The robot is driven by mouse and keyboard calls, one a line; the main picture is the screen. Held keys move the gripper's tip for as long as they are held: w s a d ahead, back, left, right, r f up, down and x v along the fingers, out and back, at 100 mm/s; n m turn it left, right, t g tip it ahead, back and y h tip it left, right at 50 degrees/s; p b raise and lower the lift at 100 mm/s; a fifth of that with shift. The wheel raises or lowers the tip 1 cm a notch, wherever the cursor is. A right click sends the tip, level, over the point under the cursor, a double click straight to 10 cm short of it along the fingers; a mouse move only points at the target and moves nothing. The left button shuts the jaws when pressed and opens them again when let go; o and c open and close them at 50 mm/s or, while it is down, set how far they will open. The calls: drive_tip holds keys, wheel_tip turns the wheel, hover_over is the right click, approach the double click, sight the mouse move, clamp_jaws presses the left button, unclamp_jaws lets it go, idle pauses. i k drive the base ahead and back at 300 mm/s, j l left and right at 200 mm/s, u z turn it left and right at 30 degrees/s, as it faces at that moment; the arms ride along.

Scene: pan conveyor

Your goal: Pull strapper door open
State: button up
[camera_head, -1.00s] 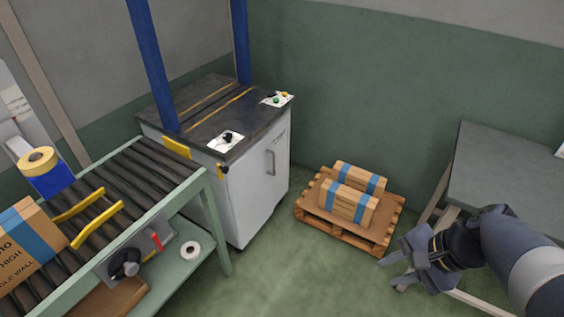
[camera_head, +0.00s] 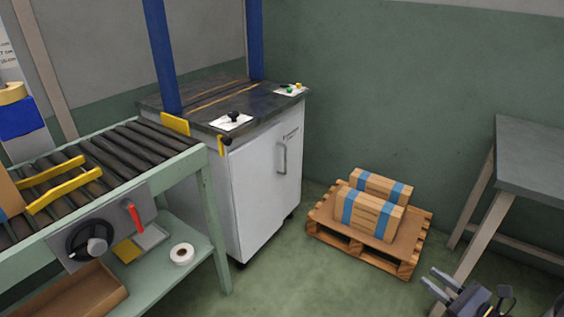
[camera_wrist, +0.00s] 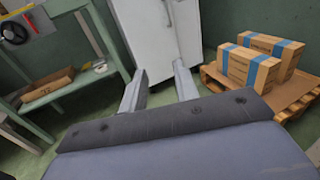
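The strapper is a white cabinet with a dark top and blue posts. Its white door (camera_head: 265,183) faces the front right and looks shut, with a grey vertical bar handle (camera_head: 282,158) near its upper right. In the wrist view the door (camera_wrist: 155,35) stands ahead, beyond the fingers; the handle (camera_wrist: 166,14) shows at the top edge. My gripper (camera_head: 440,290) is at the bottom right of the head view, well apart from the door. In the wrist view my gripper (camera_wrist: 160,88) has its two fingers spread with nothing between them.
A wooden pallet (camera_head: 414,257) with strapped cartons (camera_head: 370,213) stands on the floor right of the strapper. A green roller conveyor (camera_head: 215,225) stands at left, with a tape roll (camera_head: 182,254) on its lower shelf. A grey table (camera_head: 535,160) is at right. Floor before the door is clear.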

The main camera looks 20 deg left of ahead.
sight(256, 167)
drive_tip(key=i+u, duration=0.3)
drive_tip(key=u, duration=0.2)
drive_tip(key=i+u, duration=0.3)
drive_tip(key=u, duration=0.2)
drive_tip(key=i+l+u, duration=0.1)
drive_tip(key=i+l, duration=0.15)
drive_tip(key=i, duration=0.3)
drive_tip(key=i+l+u, duration=0.1)
drive_tip(key=i+l, duration=0.25)
drive_tip(key=i, duration=0.15)
